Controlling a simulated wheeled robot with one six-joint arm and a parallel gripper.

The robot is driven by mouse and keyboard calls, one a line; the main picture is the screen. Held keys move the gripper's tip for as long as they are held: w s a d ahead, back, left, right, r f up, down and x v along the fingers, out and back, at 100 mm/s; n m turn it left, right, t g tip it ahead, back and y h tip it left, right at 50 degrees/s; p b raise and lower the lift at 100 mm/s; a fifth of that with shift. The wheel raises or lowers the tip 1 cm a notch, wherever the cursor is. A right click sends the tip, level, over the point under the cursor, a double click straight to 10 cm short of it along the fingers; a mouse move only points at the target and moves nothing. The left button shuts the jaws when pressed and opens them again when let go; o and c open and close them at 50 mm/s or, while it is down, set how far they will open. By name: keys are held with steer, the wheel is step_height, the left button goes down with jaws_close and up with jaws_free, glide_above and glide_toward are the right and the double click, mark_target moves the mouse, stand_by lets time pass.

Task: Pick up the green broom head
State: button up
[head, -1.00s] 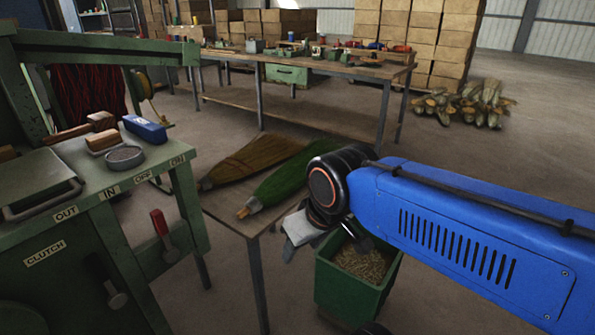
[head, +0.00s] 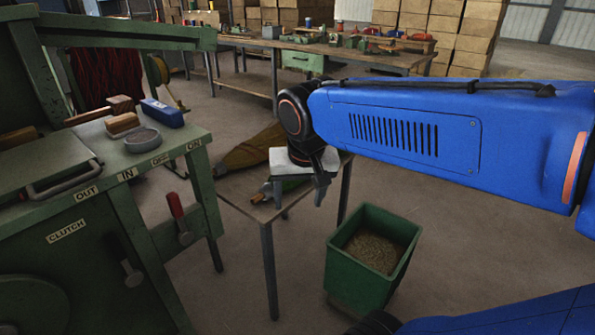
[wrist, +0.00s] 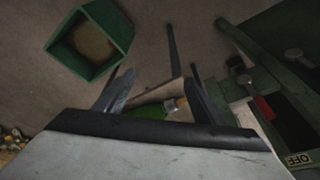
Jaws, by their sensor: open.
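The green broom head (head: 290,186) lies on the small side table, mostly hidden behind my gripper in the head view. Its short wooden stub (head: 260,198) points towards the front left. My gripper (head: 299,200) is open and points down over the table at the broom head. In the wrist view, part of the green broom head (wrist: 152,110) and its stub (wrist: 177,103) show between the two spread fingers of my gripper (wrist: 162,75). Nothing is held. I cannot tell the exact height of the fingertips above it.
A green bin (head: 345,278) with loose material stands on the floor to the right. The green machine (head: 95,165) stands close on the left. A long workbench (head: 390,62) is behind.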

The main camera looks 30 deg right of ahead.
steer(key=w+a+r+m+g+h, duration=0.1)
steer(key=w+m, duration=0.2)
steer(key=w, duration=0.2)
steer(key=w+r+m, duration=0.2)
steer(key=w, duration=0.4)
steer(key=m+g+h, duration=0.1)
steer(key=m+h, duration=0.2)
steer(key=m, duration=0.4)
glide_toward(266, 185)
steer(key=shift+y, duration=0.3)
steer(key=x, duration=0.5)
steer(key=shift+w+d+f, duration=0.1)
steer(key=shift+w+f, duration=0.15)
steer(key=shift+s+d+x, duration=0.1)
steer(key=shift+s+x, duration=0.05)
steer(key=shift+x, duration=1.2)
steer(key=shift+s+d+x, duration=0.1)
steer(key=shift+s+x, duration=0.05)
steer(key=shift+x, duration=1.2)
steer(key=shift+c, duration=0.7)
steer(key=c, duration=1.2)
steer(key=shift+w+r, duration=0.1)
steer(key=shift+r, duration=0.1)
